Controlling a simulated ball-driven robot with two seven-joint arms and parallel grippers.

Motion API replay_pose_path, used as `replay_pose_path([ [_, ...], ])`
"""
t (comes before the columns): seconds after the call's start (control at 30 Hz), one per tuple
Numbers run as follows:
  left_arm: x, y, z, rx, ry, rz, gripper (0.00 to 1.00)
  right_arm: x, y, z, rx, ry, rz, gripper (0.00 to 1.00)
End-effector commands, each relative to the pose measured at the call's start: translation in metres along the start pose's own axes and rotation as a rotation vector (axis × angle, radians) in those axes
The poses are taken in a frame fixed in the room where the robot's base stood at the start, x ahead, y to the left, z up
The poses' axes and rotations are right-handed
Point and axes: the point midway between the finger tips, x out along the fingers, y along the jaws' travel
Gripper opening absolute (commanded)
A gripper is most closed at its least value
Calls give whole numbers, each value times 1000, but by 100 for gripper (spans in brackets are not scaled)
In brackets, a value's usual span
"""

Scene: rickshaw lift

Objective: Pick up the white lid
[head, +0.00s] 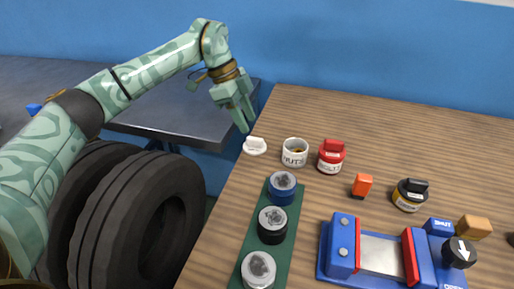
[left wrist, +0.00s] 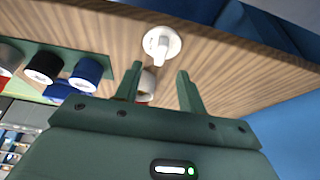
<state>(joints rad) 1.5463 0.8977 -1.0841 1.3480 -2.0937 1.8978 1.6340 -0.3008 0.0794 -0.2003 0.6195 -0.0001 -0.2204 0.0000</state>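The white lid (head: 255,146) lies on the wooden table near its left edge, with a raised handle on top. It also shows in the left wrist view (left wrist: 162,43), beyond the fingertips. My left gripper (head: 245,122) is just above and behind the lid in the head view, pointing down. In the left wrist view its two fingers (left wrist: 158,80) are spread apart with nothing held between them. The lid is apart from the fingers. My right gripper is not in view.
A white NUTS jar (head: 294,152) stands close right of the lid, with a red-lidded jar (head: 331,157) beyond. A green tray (head: 287,230) holds blue, black and white round pieces. A blue vise-like fixture (head: 380,255) is at front. Tires (head: 135,215) stand left of the table.

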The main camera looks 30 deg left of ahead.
Motion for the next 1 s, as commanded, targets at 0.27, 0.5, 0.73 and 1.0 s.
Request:
replay_pose_path([
  [0.27,45,-2,5,-1,-2,6,40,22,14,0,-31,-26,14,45],
  [0.5,54,-2,2,0,0,-2,40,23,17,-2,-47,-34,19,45],
  [0.73,53,-1,2,0,0,-2,15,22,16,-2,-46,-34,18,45],
  [1.0,53,-1,2,0,0,-2,0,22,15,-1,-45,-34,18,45],
])
